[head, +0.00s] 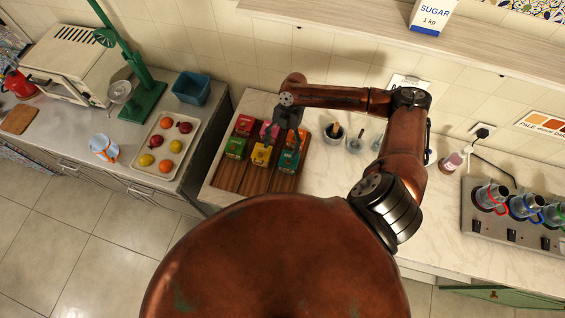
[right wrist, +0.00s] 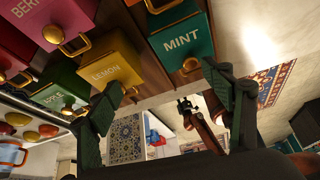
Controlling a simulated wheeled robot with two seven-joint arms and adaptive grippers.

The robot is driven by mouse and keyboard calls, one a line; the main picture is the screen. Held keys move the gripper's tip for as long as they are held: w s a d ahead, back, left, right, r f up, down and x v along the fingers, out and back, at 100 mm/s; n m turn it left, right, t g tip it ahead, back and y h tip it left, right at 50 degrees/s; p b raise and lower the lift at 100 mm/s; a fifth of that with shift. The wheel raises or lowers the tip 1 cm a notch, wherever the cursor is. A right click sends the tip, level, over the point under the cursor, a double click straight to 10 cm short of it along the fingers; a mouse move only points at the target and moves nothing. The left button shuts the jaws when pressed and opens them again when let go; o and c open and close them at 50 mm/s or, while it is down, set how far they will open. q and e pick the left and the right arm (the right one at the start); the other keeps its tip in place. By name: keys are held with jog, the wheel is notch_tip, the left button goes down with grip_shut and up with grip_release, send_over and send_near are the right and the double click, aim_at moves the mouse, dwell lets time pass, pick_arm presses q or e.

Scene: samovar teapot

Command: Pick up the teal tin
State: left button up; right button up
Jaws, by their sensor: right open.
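The teal tin (head: 289,161) stands at the front right of the group of tins on a wooden rack (head: 258,181) in the head view. In the right wrist view the teal tin (right wrist: 184,42) is labelled MINT and has a brass knob. My right gripper (head: 289,135) is over the right side of the group, close to the teal tin. In the right wrist view my right gripper (right wrist: 166,95) is open and its jaws are empty, with the teal tin beyond the fingertips.
A yellow tin (head: 260,154) is close on the left of the teal tin, with a green tin (head: 235,147) further left. A pink tin (head: 269,130) and red tins (head: 244,124) are behind. A dark cup (head: 334,133) stands to the right.

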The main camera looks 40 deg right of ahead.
aim_at(290, 156)
jog(key=shift+n+h, duration=0.4)
jog(key=shift+n, duration=0.5)
jog(key=d, duration=0.1)
jog(key=s+d+f, duration=0.1)
jog(key=d, duration=0.1)
jog(key=shift+s+d+f, duration=0.2)
jog(key=shift+s+d, duration=0.15)
jog(key=shift+s+d+f, duration=0.15)
jog(key=shift+s+f, duration=0.05)
jog(key=shift+f, duration=0.1)
jog(key=shift+x, duration=1.1)
jog(key=x, duration=0.2)
jog(key=p+x, duration=0.1)
jog(key=x, duration=0.1)
jog(key=shift+a, duration=0.3)
jog(key=shift+f, duration=0.45)
pick_arm(q)
jog(key=shift+w+a+r, duration=0.1)
jog(key=shift+w+r, duration=0.35)
jog(key=shift+r, duration=0.15)
pick_arm(e)
jog(key=shift+c, duration=0.4)
jog(key=c, duration=1.4)
